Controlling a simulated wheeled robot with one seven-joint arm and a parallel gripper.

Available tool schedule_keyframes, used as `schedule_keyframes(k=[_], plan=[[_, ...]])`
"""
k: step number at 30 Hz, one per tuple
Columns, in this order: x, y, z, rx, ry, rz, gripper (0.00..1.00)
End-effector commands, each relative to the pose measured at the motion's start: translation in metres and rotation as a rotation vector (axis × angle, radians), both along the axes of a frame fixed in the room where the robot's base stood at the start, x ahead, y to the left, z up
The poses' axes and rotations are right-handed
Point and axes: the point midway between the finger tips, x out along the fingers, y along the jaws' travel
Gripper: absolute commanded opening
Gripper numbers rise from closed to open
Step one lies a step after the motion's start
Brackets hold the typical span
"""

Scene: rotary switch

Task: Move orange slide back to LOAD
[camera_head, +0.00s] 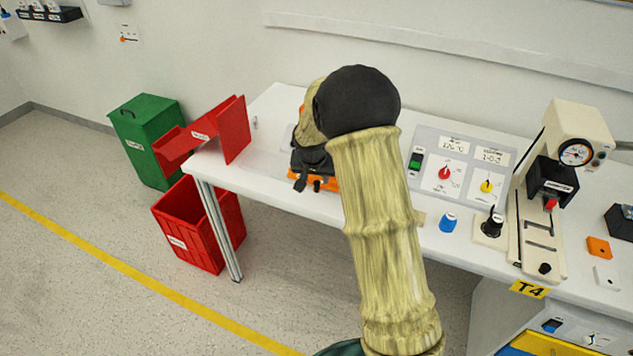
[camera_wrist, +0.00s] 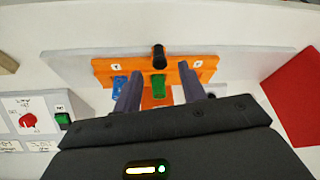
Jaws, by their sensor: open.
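The orange slide (camera_wrist: 205,68) shows in the wrist view as an orange piece on a pale plate (camera_wrist: 80,66), with small white labels at both sides. A black knob (camera_wrist: 158,53) stands at its middle, with a green part (camera_wrist: 158,84) just below it. A blue part (camera_wrist: 119,86) is at the left. My gripper (camera_wrist: 156,76) is open, with its two dark fingers apart to either side of the green part; contact cannot be told. In the head view my gripper (camera_head: 311,184) is over orange parts (camera_head: 299,176), mostly hidden by my arm.
A red chute (camera_head: 235,132) is at the table's left end, above a red bin (camera_head: 190,230). A control panel (camera_head: 465,168) with red and yellow knobs is right of my arm. A press (camera_head: 575,150), a blue cap (camera_head: 448,222) and a black-handled tool (camera_head: 492,225) stand farther right.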

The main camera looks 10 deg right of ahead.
Motion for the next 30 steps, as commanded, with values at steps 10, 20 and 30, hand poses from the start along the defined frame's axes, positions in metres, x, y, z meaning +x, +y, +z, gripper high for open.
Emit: schedule_keyframes(k=[10,20,30], plan=[[0.014,-0.006,-0.036,0.0,0.0,0.0,0.41],[0.014,-0.006,-0.037,0.0,0.0,0.0,0.27],[0.014,-0.006,-0.037,0.0,0.0,0.0,0.0]])
